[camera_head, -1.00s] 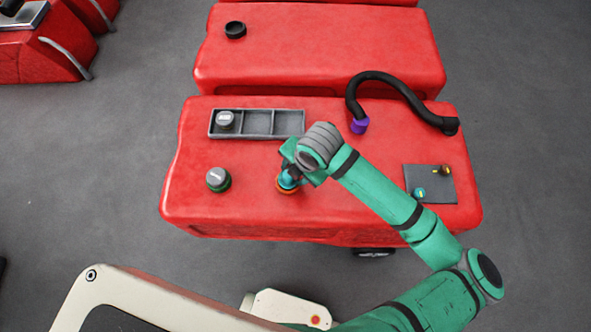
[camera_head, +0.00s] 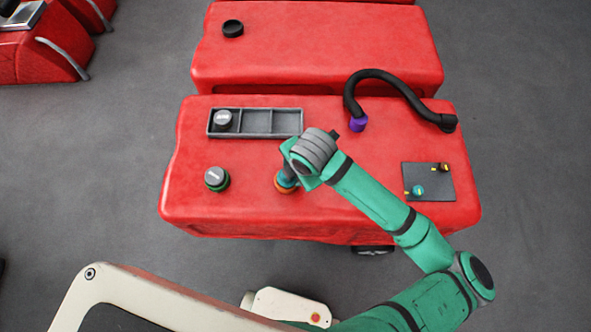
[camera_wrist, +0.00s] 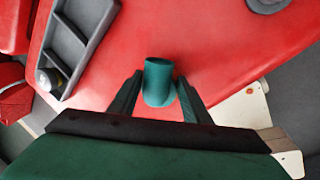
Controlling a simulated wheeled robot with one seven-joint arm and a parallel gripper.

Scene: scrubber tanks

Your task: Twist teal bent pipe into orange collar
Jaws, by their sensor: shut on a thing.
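The teal bent pipe (camera_wrist: 158,82) is between my gripper's two fingers in the wrist view, with its open end facing up. In the head view the teal pipe (camera_head: 285,181) shows only as a small patch under my gripper (camera_head: 290,172), which is shut on it. The orange collar (camera_head: 285,188) on the red tank top is directly below the pipe, and the pipe's lower end is at the collar. My gripper and wrist hide most of the pipe. I cannot tell how deeply it is seated. The collar is hidden in the wrist view.
A grey three-part tray (camera_head: 272,123) holds a grey cap (camera_head: 224,121). Another cap (camera_head: 216,178) sits on a green collar at left. A black hose with a purple end (camera_head: 358,123) is behind my wrist. A grey plate (camera_head: 428,182) with small fittings is at right.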

